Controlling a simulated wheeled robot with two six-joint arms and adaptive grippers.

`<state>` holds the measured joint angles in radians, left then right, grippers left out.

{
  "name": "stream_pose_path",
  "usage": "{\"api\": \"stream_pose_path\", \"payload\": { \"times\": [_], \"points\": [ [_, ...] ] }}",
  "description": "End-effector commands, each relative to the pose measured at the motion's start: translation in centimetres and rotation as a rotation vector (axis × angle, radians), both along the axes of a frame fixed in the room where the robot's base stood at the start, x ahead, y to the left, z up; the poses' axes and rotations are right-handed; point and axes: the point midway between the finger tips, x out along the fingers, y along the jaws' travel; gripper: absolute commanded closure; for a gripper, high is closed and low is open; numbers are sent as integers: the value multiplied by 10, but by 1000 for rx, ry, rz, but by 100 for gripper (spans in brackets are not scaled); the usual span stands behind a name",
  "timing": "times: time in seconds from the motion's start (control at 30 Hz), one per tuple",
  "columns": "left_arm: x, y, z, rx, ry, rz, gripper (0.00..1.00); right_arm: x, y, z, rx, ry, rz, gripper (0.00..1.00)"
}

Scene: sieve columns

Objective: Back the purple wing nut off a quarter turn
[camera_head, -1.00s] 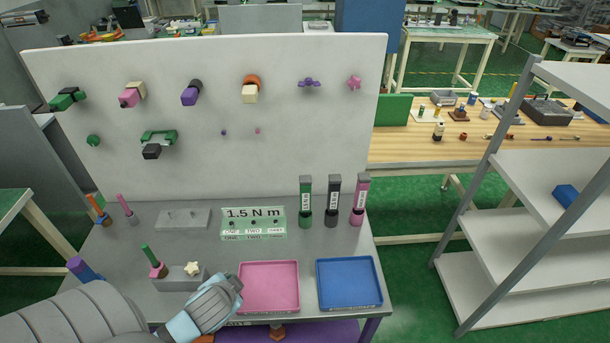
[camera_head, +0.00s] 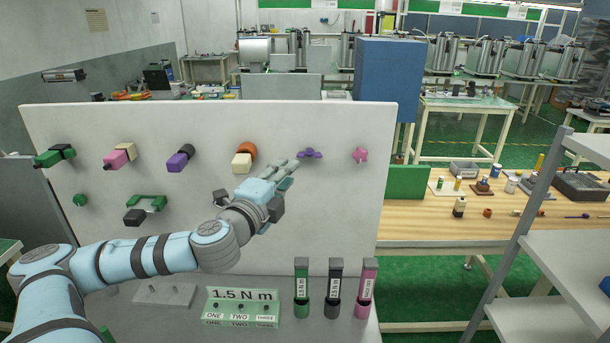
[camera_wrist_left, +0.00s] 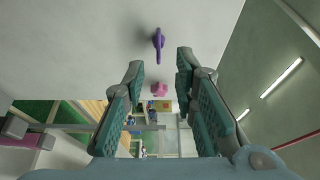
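The purple wing nut (camera_head: 309,154) sits on the upper right part of the white upright panel (camera_head: 330,215). It also shows in the left wrist view (camera_wrist_left: 158,43), ahead of the fingers and apart from them, with its wings in line with the gap. My left gripper (camera_head: 290,172) is just left of and below the wing nut in the head view. Its two fingers stand apart with nothing between them, as the left wrist view shows (camera_wrist_left: 159,85). My right gripper is not in either view.
A pink knob (camera_head: 360,155) is right of the wing nut. Left along the panel are an orange and cream fitting (camera_head: 243,158), a purple and black one (camera_head: 180,160) and others. Below stand a "1.5 N m" block (camera_head: 240,308) and three upright tools (camera_head: 334,288).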

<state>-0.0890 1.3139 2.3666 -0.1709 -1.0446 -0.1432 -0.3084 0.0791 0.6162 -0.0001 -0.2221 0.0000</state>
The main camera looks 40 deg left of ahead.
Motion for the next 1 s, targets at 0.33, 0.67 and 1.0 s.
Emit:
{"api": "stream_pose_path", "payload": {
  "times": [0.33,0.67,1.0],
  "points": [
    [70,14,6,-12,-9,-12,74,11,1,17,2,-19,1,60],
    [89,19,3,-3,-5,-14,74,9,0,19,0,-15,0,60],
    [89,19,3,-2,-4,-13,100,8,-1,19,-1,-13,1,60]
  ]
}}
